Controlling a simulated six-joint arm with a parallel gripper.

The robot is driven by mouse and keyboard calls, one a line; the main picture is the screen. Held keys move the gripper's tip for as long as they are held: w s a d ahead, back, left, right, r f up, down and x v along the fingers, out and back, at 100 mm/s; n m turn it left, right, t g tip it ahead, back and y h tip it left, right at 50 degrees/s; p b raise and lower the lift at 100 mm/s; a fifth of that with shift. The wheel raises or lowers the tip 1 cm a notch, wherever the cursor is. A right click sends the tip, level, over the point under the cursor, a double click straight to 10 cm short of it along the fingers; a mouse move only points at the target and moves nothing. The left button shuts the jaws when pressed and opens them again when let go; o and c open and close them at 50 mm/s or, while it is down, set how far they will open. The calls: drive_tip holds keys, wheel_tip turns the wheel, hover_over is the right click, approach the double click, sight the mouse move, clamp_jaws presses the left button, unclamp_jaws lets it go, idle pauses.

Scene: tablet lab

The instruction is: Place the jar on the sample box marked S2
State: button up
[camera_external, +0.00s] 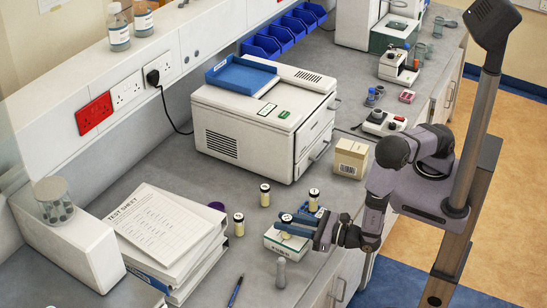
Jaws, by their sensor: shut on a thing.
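My gripper (289,223), with blue-grey fingers, reaches in from the right over a small white and green box (273,244) near the bench's front edge. It is shut on a small cream jar (286,235), which the fingers partly hide. The jar is over the box top; I cannot tell whether it touches it. I cannot read any S2 mark on the box.
Binders with a test sheet (155,225) are on the left. A large white machine (250,130) stands behind, and a tan box (350,158) is to the right. Bench between jars is clear.

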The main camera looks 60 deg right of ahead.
drive_tip(key=o, duration=1)
drive_tip(key=shift+f, duration=0.1)
drive_tip(key=shift+o, duration=0.2)
drive_tip(key=shift+r, duration=0.2)
drive_tip(key=shift+s+f, duration=0.15)
drive_tip(key=shift+s, duration=0.1)
drive_tip(key=s+d+b, duration=0.2)
drive_tip(key=s+b, duration=0.2)
drive_tip(key=s, duration=0.7)
drive_tip(key=shift+s+d, duration=0.15)
drive_tip(key=shift+d, duration=0.05)
